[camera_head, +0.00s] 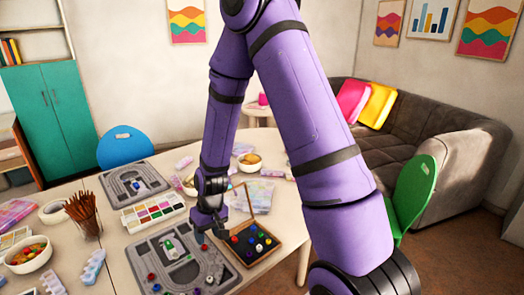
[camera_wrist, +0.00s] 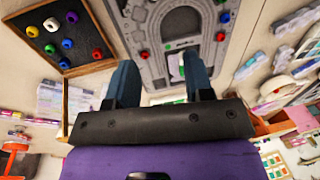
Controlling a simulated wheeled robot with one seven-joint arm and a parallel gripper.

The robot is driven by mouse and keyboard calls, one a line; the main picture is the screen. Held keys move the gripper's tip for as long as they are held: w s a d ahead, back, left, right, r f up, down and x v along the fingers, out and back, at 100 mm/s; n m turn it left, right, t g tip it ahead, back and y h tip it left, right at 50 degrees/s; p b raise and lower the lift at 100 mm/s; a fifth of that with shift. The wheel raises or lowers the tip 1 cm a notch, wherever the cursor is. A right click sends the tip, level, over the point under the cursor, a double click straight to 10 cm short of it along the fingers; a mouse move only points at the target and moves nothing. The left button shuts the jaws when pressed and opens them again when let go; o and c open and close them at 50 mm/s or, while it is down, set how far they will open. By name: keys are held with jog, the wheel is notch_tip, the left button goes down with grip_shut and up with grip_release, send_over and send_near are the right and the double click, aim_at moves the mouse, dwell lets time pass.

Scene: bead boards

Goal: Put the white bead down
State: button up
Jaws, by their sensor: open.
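My gripper (camera_head: 210,230) is open, above the table between the near grey board and the black bead tray. In the wrist view my gripper (camera_wrist: 161,80) shows two dark blue fingers spread apart, with no bead seen between them. A white bead (camera_wrist: 52,24) lies in the wood-rimmed black tray, among red, blue, yellow and green beads. It seems to show in the head view as well (camera_head: 259,248). The grey board (camera_head: 150,262) has grooves and several coloured beads on it; it also shows in the wrist view (camera_wrist: 150,40), beyond the fingers.
The tray's wooden rim (camera_head: 272,252) stands right of my gripper. A paint palette (camera_head: 153,212), a second grey board (camera_head: 112,190), a cup of brushes (camera_head: 84,212) and a bowl (camera_head: 27,254) crowd the left side. A green chair (camera_head: 415,190) stands at the right.

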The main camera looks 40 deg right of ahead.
jog(key=s+d+r+t+h, duration=0.1)
jog(key=s+r, duration=0.2)
jog(key=r, duration=0.8)
jog(key=s+d+r+t, duration=0.1)
jog(key=s+r+t, duration=0.15)
jog(key=r, duration=0.95)
jog(key=s+d+r+t, duration=0.1)
jog(key=s+r, duration=1.1)
jog(key=s, duration=0.4)
jog(key=shift+d+r+h, duration=0.3)
jog(key=shift+r+h, duration=0.05)
jog(key=shift+h, duration=0.05)
